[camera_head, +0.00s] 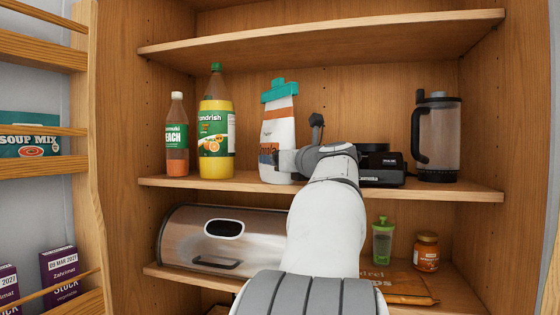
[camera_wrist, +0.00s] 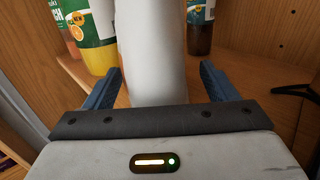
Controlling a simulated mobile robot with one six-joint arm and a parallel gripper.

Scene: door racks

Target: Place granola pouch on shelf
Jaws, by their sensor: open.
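A white pouch (camera_head: 281,128) with a teal top and an orange band stands upright on the middle shelf (camera_head: 220,181). It appears to be the granola pouch, though its label is too small to read. My gripper (camera_head: 288,161) is at its lower right side. In the wrist view the white pouch (camera_wrist: 152,50) stands between the two open fingers of my gripper (camera_wrist: 162,82). A gap shows at the right finger; I cannot tell whether the left finger touches it.
A juice bottle (camera_head: 216,130) and a smaller peach bottle (camera_head: 177,138) stand left of the pouch. A black appliance (camera_head: 382,168) and a blender jug (camera_head: 437,138) are to the right. The upper shelf (camera_head: 330,38) is bare. A metal bread bin (camera_head: 220,240) sits below.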

